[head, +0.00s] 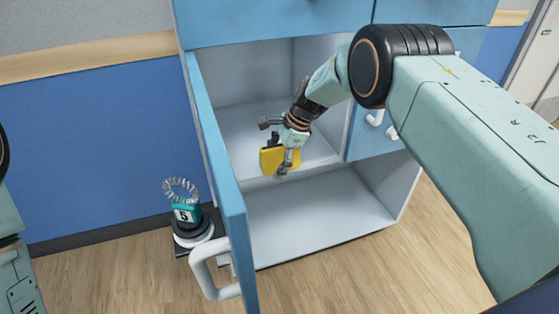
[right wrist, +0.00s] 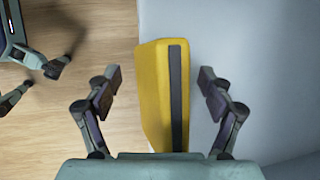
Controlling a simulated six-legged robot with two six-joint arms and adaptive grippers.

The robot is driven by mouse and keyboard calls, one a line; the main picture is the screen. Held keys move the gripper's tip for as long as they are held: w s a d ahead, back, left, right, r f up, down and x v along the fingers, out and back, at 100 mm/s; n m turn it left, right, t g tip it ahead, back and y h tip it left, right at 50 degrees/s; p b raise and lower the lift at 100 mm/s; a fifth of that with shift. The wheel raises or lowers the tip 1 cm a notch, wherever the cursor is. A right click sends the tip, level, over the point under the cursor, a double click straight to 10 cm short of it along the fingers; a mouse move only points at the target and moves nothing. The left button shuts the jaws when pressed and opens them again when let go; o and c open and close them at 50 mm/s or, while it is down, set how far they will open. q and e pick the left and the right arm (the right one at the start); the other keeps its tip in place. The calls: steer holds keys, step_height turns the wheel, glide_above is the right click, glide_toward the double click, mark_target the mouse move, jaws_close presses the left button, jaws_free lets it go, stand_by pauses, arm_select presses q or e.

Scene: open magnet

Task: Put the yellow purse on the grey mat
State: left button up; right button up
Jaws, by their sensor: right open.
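The yellow purse (head: 270,161) stands near the front edge of the middle shelf in the open cabinet. In the right wrist view the purse (right wrist: 152,95) is upright, yellow with a dark strip along it. My right gripper (head: 274,147) is open at the purse, reaching in from the upper right. In the right wrist view the gripper (right wrist: 158,78) has one finger on each side of the purse, with a visible gap on both sides. I cannot make out a grey mat in either view.
The cabinet's blue door (head: 222,185) stands open to the left, with a white handle (head: 205,277). The lower compartment (head: 315,215) is empty. A teal and black device with a coiled hose (head: 187,213) stands on the floor left of the door. Wooden floor (head: 350,285) lies clear in front.

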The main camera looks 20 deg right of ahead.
mark_target(275, 149)
steer(key=shift+s+r, duration=0.1)
steer(key=shift+r, duration=0.05)
steer(key=shift+f, duration=0.25)
steer(key=shift+c, duration=0.3)
steer(key=c, duration=1.4)
steer(key=shift+r, duration=0.1)
step_height(275, 149, up, 4)
steer(key=shift+s+r+p, duration=0.1)
steer(key=shift+p, duration=0.9)
steer(key=s, duration=0.6)
steer(key=s+d+p, duration=0.1)
steer(key=s, duration=0.4)
steer(key=s+p, duration=0.1)
steer(key=s, duration=0.5)
steer(key=shift+s+d+f, duration=0.15)
steer(key=shift+s+f, duration=0.05)
steer(key=shift+s, duration=0.1)
